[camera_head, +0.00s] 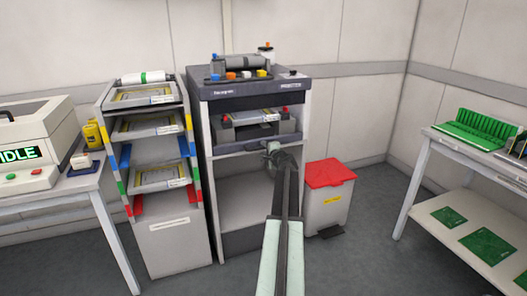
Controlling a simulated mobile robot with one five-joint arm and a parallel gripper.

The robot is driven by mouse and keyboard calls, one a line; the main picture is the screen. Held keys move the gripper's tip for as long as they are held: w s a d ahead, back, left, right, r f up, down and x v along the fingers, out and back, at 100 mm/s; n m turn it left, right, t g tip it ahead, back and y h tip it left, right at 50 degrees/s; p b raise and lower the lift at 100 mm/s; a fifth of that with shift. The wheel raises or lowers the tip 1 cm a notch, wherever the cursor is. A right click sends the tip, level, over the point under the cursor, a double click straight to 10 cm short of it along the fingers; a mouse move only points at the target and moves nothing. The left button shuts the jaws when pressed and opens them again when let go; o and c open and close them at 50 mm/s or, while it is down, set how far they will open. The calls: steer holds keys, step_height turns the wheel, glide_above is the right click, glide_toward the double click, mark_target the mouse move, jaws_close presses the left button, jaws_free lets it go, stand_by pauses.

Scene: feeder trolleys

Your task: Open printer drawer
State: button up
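The printer (218,92) is a tall unit with a dark top and pale side panels, standing against the back wall. Inside its opening, below the dark top, is a grey drawer or tray unit (228,133) with small red parts at its sides. My arm reaches up from the bottom of the picture, and my gripper (270,151) is at the front of this unit, near its lower edge. The gripper is small and dark here. I cannot tell whether its fingers touch or hold anything. The arm hides part of the printer's lower right side.
A rack (171,225) with several sloped trays stands just left of the printer. A red-lidded bin (328,204) stands at its right. A table with an IDLE display machine (32,130) is far left. A table (420,178) with green boards is far right. Floor between is clear.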

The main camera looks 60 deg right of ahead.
steer(key=shift+x, duration=1.1)
jaws_close()
steer(key=shift+a, duration=0.1)
steer(key=shift+a, duration=0.1)
